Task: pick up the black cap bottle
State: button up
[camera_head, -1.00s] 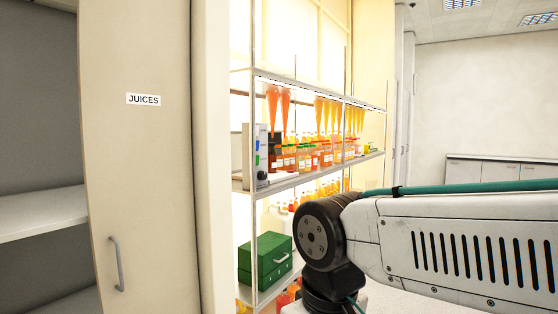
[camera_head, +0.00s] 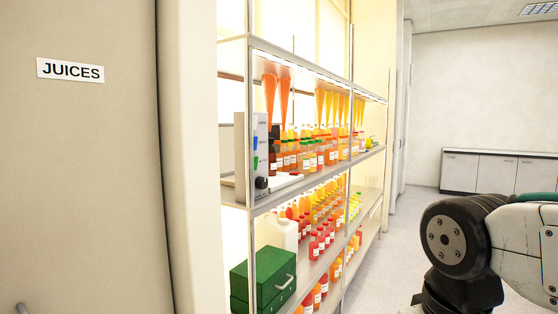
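A dark brown bottle (camera_head: 272,158) with what looks like a black cap stands at the near left end of the shelf's upper board, just right of a white device. It is small in view, and I cannot tell its cap clearly from a second dark shape (camera_head: 276,132) right behind it. Bottles with green and orange caps (camera_head: 305,156) stand in rows to its right. My gripper is out of view; only a joint and link of my arm show at the lower right, well apart from the shelf.
The metal shelf (camera_head: 260,205) has orange cones hanging under its top board. A white device (camera_head: 253,150) stands at its near end. Below are a green case (camera_head: 262,280), a white jug (camera_head: 277,232) and many juice bottles (camera_head: 325,205). Floor is open right of the shelf.

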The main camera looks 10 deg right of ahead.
aim_at(272, 152)
jog(key=z, duration=0.15)
jog(key=i, duration=0.5)
jog(key=z, duration=0.45)
jog(key=i, duration=1.25)
jog(key=z, duration=0.15)
